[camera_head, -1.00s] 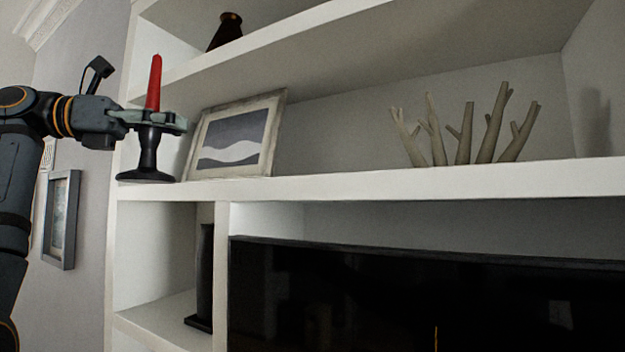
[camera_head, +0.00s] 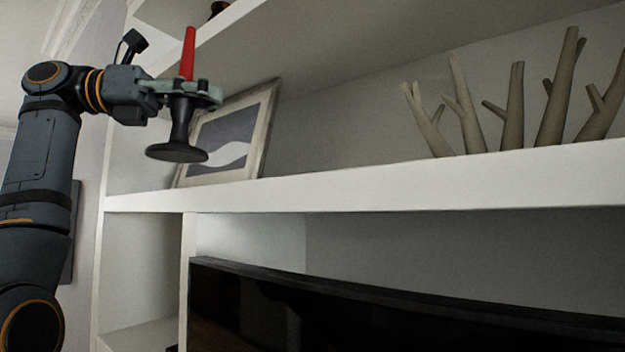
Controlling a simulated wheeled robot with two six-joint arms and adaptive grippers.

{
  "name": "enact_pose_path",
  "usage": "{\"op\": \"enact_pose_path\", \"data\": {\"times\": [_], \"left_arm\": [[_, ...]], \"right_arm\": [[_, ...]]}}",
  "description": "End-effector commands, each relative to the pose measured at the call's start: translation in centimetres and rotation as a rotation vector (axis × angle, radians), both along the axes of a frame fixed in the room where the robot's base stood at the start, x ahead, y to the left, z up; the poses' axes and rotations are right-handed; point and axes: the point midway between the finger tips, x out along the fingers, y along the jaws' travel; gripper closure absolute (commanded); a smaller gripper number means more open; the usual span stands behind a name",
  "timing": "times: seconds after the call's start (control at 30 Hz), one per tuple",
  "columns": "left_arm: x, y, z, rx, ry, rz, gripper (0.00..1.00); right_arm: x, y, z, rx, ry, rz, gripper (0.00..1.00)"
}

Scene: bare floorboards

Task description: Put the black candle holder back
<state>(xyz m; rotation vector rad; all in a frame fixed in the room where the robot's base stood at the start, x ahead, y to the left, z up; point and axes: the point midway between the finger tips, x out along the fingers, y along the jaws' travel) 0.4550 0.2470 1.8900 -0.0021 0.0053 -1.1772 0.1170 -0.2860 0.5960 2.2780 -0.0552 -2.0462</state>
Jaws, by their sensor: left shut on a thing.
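The black candle holder (camera_head: 180,130) with a red candle (camera_head: 188,55) upright in it is in my left gripper (camera_head: 196,93). The gripper is shut on the holder's upper part, just below the candle. The holder's round base hangs in front of the framed picture and appears clear of the shelf (camera_head: 350,188), above its left end. The holder is nearly upright. My right gripper is not in view.
A framed picture (camera_head: 216,140) leans behind the holder and is partly hidden by it. Branch-like sculptures (camera_head: 512,115) stand on the shelf's right. A dark screen (camera_head: 400,315) is below. The shelf between picture and branches is clear.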

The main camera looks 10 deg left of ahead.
Motion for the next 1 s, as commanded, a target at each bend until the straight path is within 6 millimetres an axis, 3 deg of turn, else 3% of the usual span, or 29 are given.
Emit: {"op": "enact_pose_path", "data": {"times": [0.13,0.3,0.63,0.8,1.0], "left_arm": [[0.7,-1.7,0.1,0.001,-0.002,0.0,1.0],[2.1,-5.1,0.2,0.001,-0.001,-0.003,1.0],[5.4,-13.2,0.4,0.0,-0.001,-0.003,1.0],[6.2,-15.0,0.2,-0.001,-0.002,-0.001,1.0],[6.4,-15.4,0.1,-0.001,-0.002,0.001,1.0]], "right_arm": [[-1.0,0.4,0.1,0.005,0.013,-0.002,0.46],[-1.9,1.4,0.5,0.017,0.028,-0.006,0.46],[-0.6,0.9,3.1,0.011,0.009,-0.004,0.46],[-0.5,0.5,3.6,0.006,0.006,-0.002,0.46],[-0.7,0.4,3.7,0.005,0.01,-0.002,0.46]]}}
